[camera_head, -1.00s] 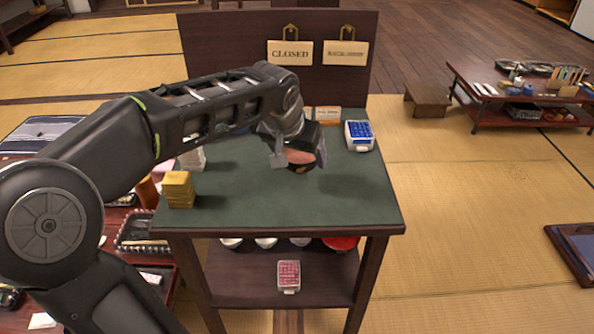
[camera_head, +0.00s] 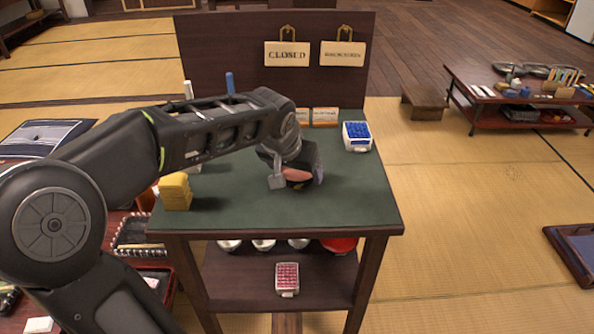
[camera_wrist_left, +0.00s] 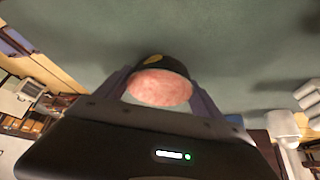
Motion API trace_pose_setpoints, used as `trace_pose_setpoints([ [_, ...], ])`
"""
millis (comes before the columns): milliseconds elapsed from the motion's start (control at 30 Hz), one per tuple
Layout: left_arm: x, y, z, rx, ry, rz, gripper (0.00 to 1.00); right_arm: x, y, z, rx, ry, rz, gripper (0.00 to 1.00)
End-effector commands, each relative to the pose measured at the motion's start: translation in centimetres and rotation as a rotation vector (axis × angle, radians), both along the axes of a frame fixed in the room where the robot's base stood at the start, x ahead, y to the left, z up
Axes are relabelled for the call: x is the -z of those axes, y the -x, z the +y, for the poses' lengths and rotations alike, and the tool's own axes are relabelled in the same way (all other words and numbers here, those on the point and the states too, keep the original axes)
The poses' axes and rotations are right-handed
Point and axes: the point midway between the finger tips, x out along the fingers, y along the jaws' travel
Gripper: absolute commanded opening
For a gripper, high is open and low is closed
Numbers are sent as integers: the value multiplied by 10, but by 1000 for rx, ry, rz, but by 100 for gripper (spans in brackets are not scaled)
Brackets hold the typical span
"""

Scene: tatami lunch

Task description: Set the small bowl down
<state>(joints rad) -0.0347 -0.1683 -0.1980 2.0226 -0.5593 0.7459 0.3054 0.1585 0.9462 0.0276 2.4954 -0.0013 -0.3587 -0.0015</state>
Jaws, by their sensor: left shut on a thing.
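The small bowl (camera_head: 298,185) is dark outside with a pinkish-red inside. It is over the middle of the green table top (camera_head: 235,205). My left gripper (camera_head: 290,180) is shut on it, with the arm coming in from the left. In the left wrist view the bowl (camera_wrist_left: 160,87) sits between the two fingers, its pinkish opening facing the camera and a gold mark on its dark side. I cannot tell whether the bowl touches the table top. My right gripper is not in view.
A yellow block stack (camera_head: 174,192) stands at the table's left edge. A white container with blue contents (camera_head: 357,136) is at the back right. Signs hang on the back board (camera_head: 225,50). The table's right and front are clear. A lower shelf (camera_head: 250,272) holds several bowls.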

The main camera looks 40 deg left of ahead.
Motion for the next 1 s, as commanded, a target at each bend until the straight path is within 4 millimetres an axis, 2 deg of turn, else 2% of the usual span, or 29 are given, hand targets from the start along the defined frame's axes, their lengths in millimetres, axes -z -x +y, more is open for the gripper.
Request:
trace_pose_setpoints([
  [100, 5, 0, 0, 0, 0, 0, 36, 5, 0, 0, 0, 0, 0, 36],
  [133, 4, 0, 0, 0, 0, 0, 79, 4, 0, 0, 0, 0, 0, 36],
  [367, 3, 0, 0, 0, 0, 0, 98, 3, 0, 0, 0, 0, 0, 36],
  [733, -2, 0, 0, 0, 0, 0, 99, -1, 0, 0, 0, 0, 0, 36],
  [867, -12, 5, -1, 1, 0, -2, 99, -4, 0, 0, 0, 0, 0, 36],
  [1000, -35, 17, -4, -1, 1, -4, 99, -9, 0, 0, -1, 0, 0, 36],
])
